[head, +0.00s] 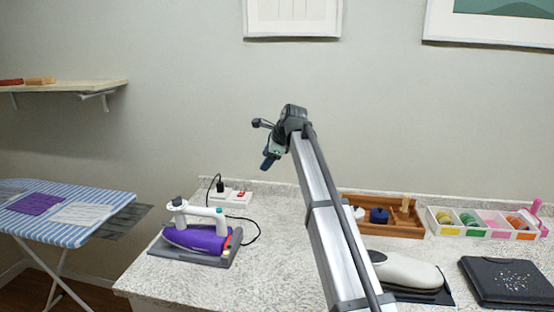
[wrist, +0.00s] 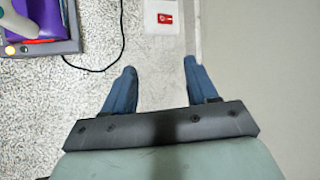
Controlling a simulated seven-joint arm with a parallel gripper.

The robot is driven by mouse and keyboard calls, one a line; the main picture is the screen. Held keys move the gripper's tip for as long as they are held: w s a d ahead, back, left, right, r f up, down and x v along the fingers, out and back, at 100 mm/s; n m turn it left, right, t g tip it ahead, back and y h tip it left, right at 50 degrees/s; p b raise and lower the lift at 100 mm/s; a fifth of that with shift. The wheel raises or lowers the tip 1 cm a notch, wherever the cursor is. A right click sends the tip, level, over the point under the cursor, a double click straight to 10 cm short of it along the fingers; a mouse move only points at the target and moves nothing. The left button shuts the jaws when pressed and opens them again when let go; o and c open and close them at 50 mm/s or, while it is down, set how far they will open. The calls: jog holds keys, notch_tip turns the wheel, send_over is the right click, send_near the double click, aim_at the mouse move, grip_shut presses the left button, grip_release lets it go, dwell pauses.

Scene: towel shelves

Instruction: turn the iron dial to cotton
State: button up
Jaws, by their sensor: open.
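A purple and white iron (head: 197,232) rests on a dark grey stand (head: 181,253) at the left end of the counter. Part of the iron (wrist: 38,20) also shows at the top left of the wrist view. I cannot make out the dial or its marks in either view. My gripper (head: 267,163) is above the counter, to the right of the iron and higher than it. In the wrist view my gripper (wrist: 160,78) has its two blue fingers spread apart, with nothing between them.
A power strip with a red switch (head: 240,194) lies behind the iron, and a black cord (head: 257,233) curves beside it. A wooden organiser (head: 390,229), tray of coloured spools (head: 483,223), beige-topped device (head: 408,271) and black case (head: 510,280) stand right. An ironing board (head: 70,228) is left.

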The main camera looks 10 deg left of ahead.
jog(key=shift+w+d+f+t, duration=0.2)
jog(key=shift+w+d, duration=0.3)
jog(key=shift+d, duration=0.3)
jog(key=shift+w+d+f+t, duration=0.1)
jog(key=shift+w+d+f, duration=0.1)
jog(key=shift+w+d, duration=0.4)
jog(key=shift+s+d, duration=0.1)
jog(key=shift+s, duration=0.05)
jog(key=s+a+r+n+g, duration=0.1)
jog(key=s+a+r+n, duration=0.15)
jog(key=s+a, duration=0.65)
jog(key=s+a+r+n+g, duration=0.1)
jog(key=s+a+r+n, duration=0.15)
jog(key=a, duration=1.15)
jog(key=s+a+r+n, duration=0.1)
jog(key=s+a+r, duration=0.2)
jog(key=s+a, duration=0.65)
jog(key=n+g+h, duration=0.3)
jog(key=n+h, duration=0.1)
jog(key=h, duration=0.2)
send_over(177, 201)
jog(key=shift+n, duration=0.3)
jog(key=f, duration=1.3)
jog(key=shift+w+a+f, duration=0.2)
jog(key=shift+w+f, duration=0.05)
jog(key=shift+f, duration=0.05)
jog(key=c, duration=1)
jog(key=shift+c, duration=0.2)
